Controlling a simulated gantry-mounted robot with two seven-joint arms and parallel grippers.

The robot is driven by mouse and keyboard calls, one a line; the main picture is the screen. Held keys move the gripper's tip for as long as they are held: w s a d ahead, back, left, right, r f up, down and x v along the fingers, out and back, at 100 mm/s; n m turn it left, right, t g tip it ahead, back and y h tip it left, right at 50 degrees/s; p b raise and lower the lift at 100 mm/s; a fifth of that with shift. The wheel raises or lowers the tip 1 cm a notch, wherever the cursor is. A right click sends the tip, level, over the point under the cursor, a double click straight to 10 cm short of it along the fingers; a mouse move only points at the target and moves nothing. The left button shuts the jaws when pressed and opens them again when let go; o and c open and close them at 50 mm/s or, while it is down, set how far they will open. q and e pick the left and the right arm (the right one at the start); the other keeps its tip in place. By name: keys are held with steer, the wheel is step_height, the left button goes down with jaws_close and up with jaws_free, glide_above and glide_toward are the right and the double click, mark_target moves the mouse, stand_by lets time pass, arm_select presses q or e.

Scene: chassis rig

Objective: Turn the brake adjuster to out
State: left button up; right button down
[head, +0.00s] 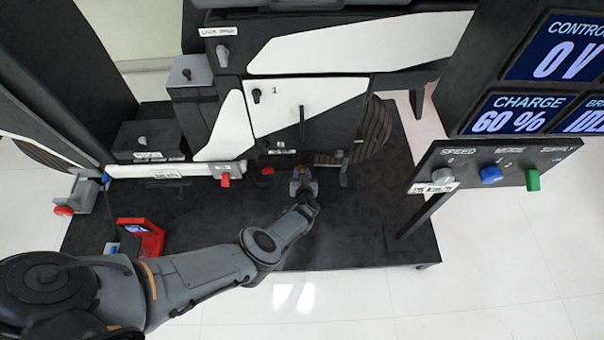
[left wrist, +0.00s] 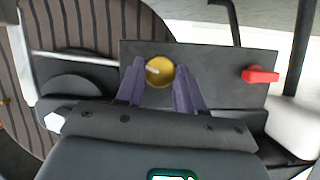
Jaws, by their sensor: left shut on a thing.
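The brake adjuster looks to be the round yellow knob (left wrist: 160,72) on a dark plate (left wrist: 215,62) in the left wrist view. A pale mark on the knob points to the left in that view. My left gripper (left wrist: 160,85) has one finger on each side of the knob and is shut on it. In the head view my left gripper (head: 303,182) reaches the lower front of the chassis rig, and the knob is mostly hidden by it. No label for out is readable. My right gripper is in neither view.
A red lever (left wrist: 260,75) sits right of the knob in the left wrist view. A striped wheel (head: 374,130) is close by on the rig. A control panel (head: 490,172) with several knobs stands at the right. A red handheld device (head: 140,238) lies at the left.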

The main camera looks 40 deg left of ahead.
arm_select(q)
steer(key=shift+a+n+t+h, duration=0.1)
steer(key=shift+n+t+h, duration=0.2)
steer(key=shift+n, duration=0.2)
steer(key=shift+s+n+t+h+p, duration=0.15)
steer(key=shift+n+t+h+p, duration=0.3)
steer(key=shift+n, duration=0.45)
steer(key=shift+a+f+n+t+h, duration=0.15)
steer(key=shift+n+t+h, duration=0.3)
steer(key=shift+n, duration=0.45)
steer(key=shift+s+f+n+t+h+b, duration=0.15)
steer(key=shift+n+t+h+b, duration=0.25)
steer(key=shift+n+t+b, duration=0.45)
steer(key=shift+f+n+t+b, duration=0.1)
steer(key=shift+n+t+b, duration=0.15)
steer(key=shift+n+b, duration=0.6)
steer(key=n+b, duration=0.1)
steer(key=n+t+b, duration=0.1)
steer(key=n, duration=0.1)
steer(key=shift+a+f+n+t+h, duration=0.1)
steer(key=shift+f+n+t+h, duration=0.05)
steer(key=shift+n+t+h, duration=0.15)
steer(key=n+t+b, duration=0.1)
steer(key=n+b, duration=0.2)
steer(key=shift+f+n, duration=0.15)
steer(key=shift+n, duration=0.15)
steer(key=shift+n+t+b, duration=0.5)
steer(key=shift+n+b, duration=0.3)
steer(key=shift+n, duration=0.2)
steer(key=shift+y, duration=0.4)
